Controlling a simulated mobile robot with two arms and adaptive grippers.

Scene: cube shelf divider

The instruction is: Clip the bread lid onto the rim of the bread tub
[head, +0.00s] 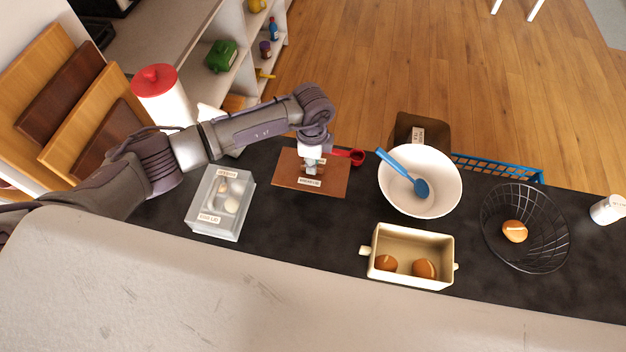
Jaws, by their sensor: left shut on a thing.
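The bread lid (288,178) is a flat brown rectangle with small white labels, left of the middle of the dark counter in the head view. My left gripper (312,170) comes down over its middle and is shut on it. The fingers hide the gripped part, and I cannot tell whether the lid is raised off the counter. A brown box (405,124) with a white label, matching the lid in colour, stands behind the white bowl and looks like the bread tub. The bowl hides part of it, and its label is unreadable. The lid is apart from it. My right gripper is not in view.
The white bowl (440,199) with a blue spoon (419,186) stands between the lid and a wire basket (490,228). A cream dish (410,283) holds two rolls. A clear lidded box (232,226) is at left. A red scoop (355,157) lies beside the lid.

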